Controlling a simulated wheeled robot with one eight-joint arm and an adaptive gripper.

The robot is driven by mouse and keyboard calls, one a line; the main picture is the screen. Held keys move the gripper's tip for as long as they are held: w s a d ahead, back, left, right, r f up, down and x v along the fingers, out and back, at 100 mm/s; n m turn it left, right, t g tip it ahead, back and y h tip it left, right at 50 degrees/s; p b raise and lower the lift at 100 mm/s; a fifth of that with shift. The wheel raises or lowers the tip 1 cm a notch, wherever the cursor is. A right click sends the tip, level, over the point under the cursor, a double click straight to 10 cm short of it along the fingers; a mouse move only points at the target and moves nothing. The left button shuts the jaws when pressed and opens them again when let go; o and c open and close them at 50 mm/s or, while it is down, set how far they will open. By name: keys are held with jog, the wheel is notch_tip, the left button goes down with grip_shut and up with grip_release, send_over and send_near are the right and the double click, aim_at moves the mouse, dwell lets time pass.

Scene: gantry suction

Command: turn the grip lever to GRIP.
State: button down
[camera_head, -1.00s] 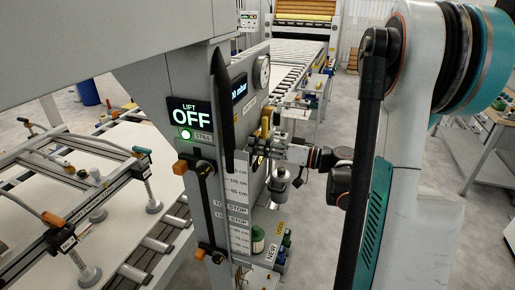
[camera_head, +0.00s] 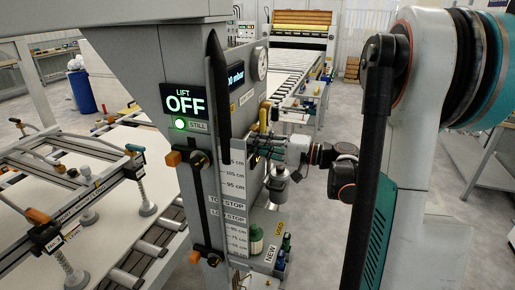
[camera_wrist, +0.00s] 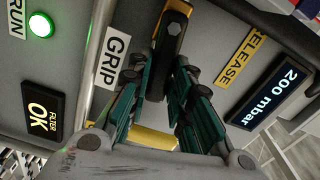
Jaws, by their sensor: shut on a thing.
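The grip lever (camera_wrist: 172,36) is in the wrist view, a dark bar with yellow parts on the grey panel. My gripper (camera_wrist: 160,82) has its teal fingers shut on it, one on each side, and they hide part of it. A GRIP label (camera_wrist: 110,60) is to the left of the lever and a RELEASE label (camera_wrist: 236,58) to its right. I cannot tell exactly which label the lever points to. In the head view, yellow lever parts (camera_head: 263,117) show on the column's side, just above my gripper (camera_head: 262,146).
The vacuum display (camera_wrist: 276,92) reads 200 mbar. A green RUN lamp (camera_wrist: 40,24) and a FILTER OK sign (camera_wrist: 42,110) are on the panel. The lift display (camera_head: 185,101) reads OFF. A frame with suction cups (camera_head: 85,190) and a roller conveyor (camera_head: 150,250) are at left.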

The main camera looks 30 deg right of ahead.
jog(key=shift+f+m+b, duration=0.55)
jog(key=shift+m, duration=0.55)
jog(key=c, duration=1.4)
grip_release()
jog(key=shift+c, duration=0.2)
jog(key=shift+d, duration=0.1)
jog(key=v, duration=1.2)
